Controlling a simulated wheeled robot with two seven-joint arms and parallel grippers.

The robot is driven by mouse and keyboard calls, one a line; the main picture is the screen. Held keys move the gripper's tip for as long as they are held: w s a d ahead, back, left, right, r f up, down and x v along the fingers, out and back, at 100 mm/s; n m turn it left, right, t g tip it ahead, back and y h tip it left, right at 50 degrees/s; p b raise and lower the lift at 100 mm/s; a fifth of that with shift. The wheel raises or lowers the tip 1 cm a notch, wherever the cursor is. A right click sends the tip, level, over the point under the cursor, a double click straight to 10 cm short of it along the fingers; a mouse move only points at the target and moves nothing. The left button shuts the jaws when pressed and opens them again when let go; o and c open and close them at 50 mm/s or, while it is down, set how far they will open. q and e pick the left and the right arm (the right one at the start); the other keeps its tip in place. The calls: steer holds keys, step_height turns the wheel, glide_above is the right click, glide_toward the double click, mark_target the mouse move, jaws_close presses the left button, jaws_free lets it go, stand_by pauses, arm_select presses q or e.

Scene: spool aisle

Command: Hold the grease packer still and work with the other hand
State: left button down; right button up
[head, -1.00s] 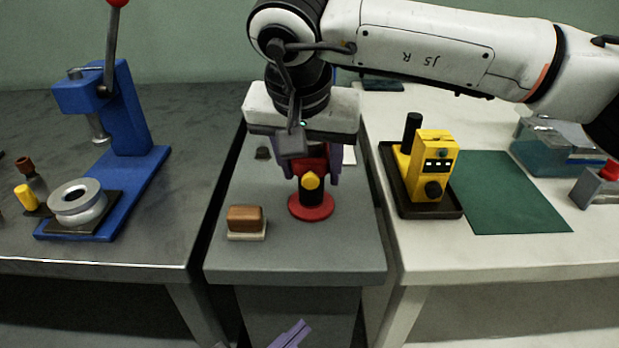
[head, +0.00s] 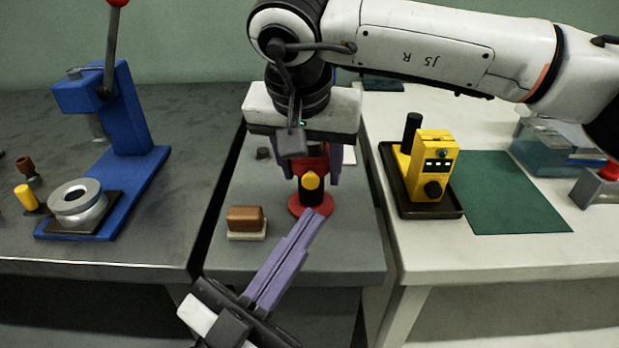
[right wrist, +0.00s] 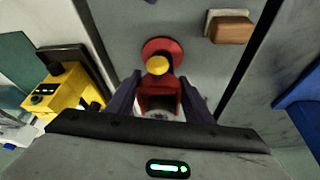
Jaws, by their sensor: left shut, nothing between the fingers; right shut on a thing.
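The grease packer (head: 312,188) is a red and black upright device with a yellow knob on its front and a round red base. It stands on the grey middle table. My right gripper (head: 310,163) comes down from above with a purple finger on each side of it and is shut on its upper part. In the right wrist view, the packer's red body (right wrist: 160,95) sits between the two fingers. My left gripper (head: 320,214) is shut and empty, its purple fingertips in front of the red base, just below the yellow knob. I cannot tell whether they touch it.
A brown block on a pale base (head: 245,222) stands left of the packer. A blue press (head: 130,150) is on the left table. A yellow device (head: 432,170) in a black tray and a green mat (head: 512,192) are on the right table. Narrow gaps separate the tables.

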mark_target(314, 182)
arm_select(q)
steer(key=shift+w, duration=3.45)
steer(key=shift+s, duration=0.1)
steer(key=shift+s, duration=0.3)
steer(key=s, duration=0.6)
steer(key=shift+s, duration=0.1)
stand_by(2.3)
